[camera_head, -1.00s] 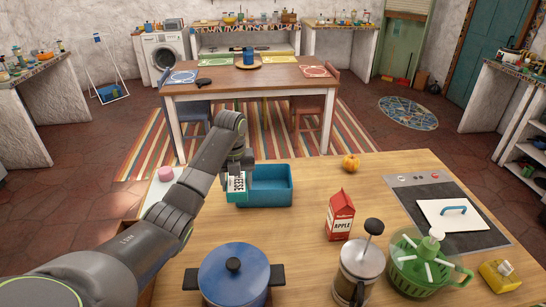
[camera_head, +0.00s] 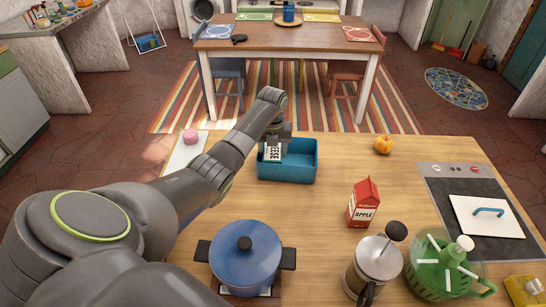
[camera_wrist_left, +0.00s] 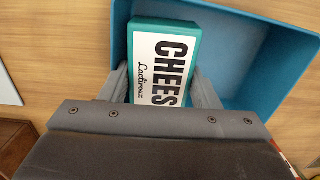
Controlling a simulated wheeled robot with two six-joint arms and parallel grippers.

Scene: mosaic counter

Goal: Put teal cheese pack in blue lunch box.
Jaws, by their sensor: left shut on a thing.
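The teal cheese pack, white-labelled with black "CHEESE" lettering, shows in the head view (camera_head: 273,152) and large in the left wrist view (camera_wrist_left: 165,65). My left gripper (camera_head: 275,140) is shut on it, with a finger on each side in the left wrist view (camera_wrist_left: 165,88). The blue lunch box (camera_head: 287,172) is open-topped on the wooden counter. The pack is over the left part of the box; in the left wrist view the box (camera_wrist_left: 262,95) lies around and beneath it. Whether the pack touches the box floor cannot be told. My right gripper is not in view.
A red apple juice carton (camera_head: 362,204), an orange fruit (camera_head: 383,145) and a blue pot (camera_head: 245,262) stand on the counter. A French press (camera_head: 372,268), a green spinner bowl (camera_head: 440,265) and a hob (camera_head: 470,185) are to the right. A pink item (camera_head: 190,136) is at left.

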